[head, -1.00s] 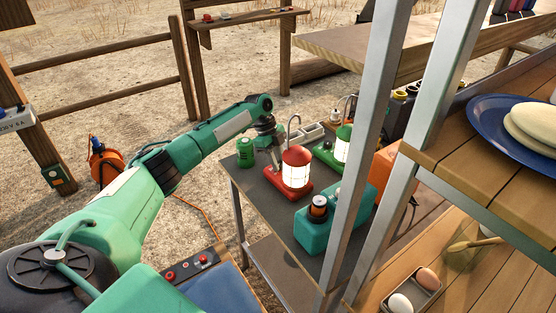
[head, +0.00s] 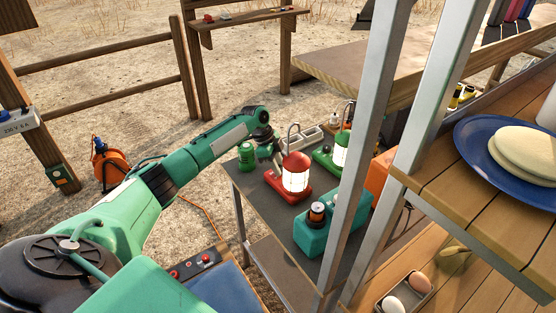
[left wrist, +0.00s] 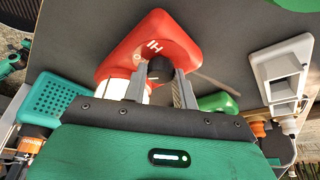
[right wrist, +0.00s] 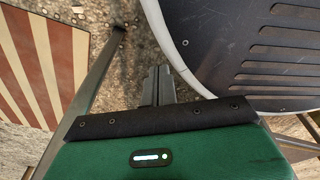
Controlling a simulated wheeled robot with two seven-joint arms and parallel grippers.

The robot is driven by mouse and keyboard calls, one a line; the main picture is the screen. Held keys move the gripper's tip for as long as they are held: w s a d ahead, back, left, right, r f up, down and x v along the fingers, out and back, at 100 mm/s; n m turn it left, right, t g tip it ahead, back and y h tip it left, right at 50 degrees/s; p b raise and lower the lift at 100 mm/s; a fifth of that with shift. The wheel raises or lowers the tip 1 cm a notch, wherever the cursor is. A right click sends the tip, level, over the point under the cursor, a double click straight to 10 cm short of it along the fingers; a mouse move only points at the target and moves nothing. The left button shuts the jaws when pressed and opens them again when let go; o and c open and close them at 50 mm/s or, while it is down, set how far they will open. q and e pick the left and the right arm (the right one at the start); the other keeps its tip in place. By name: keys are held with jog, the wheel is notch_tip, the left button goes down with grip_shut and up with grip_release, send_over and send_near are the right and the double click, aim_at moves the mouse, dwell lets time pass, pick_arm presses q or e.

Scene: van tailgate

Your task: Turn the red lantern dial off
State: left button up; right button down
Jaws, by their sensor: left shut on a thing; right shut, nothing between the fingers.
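The red lantern (head: 296,172) stands on the grey side table, its glass bright. Its red base (left wrist: 147,40) shows in the left wrist view, with white marks beside a small dark dial (left wrist: 160,68). My left gripper (head: 277,172) reaches down at the base's left side in the head view. Its fingers in the left wrist view (left wrist: 160,85) are shut on the dial, which they partly hide; I cannot read its setting. My right gripper (right wrist: 157,85) is shut and empty, away from the lantern, beside a dark ribbed round surface.
A green lantern (head: 341,152) stands behind the red one. A metal post (head: 358,150) rises right of the table.

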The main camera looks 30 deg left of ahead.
pick_arm(q)
jog(key=n+p, duration=0.1)
jog(key=n+t+p, duration=0.1)
jog(key=p, duration=0.1)
jog(key=n+p, duration=0.1)
jog(key=n, duration=0.1)
jog(key=shift+s+d+r+t+y+p, duration=0.1)
jog(key=shift+r+t+y+p, duration=0.15)
jog(key=shift+t+y+p, duration=0.1)
jog(key=shift+f+n+p, duration=0.1)
jog(key=shift+n+p, duration=0.35)
jog(key=shift+n, duration=0.15)
pick_arm(e)
jog(key=s+d+r, duration=0.1)
jog(key=s+r, duration=0.1)
jog(key=s, duration=0.6)
jog(key=shift+r+g, duration=0.15)
jog(key=shift+g, duration=0.25)
pick_arm(q)
jog(key=shift+f, duration=0.1)
jog(key=o, duration=1)
jog(key=shift+c, duration=0.2)
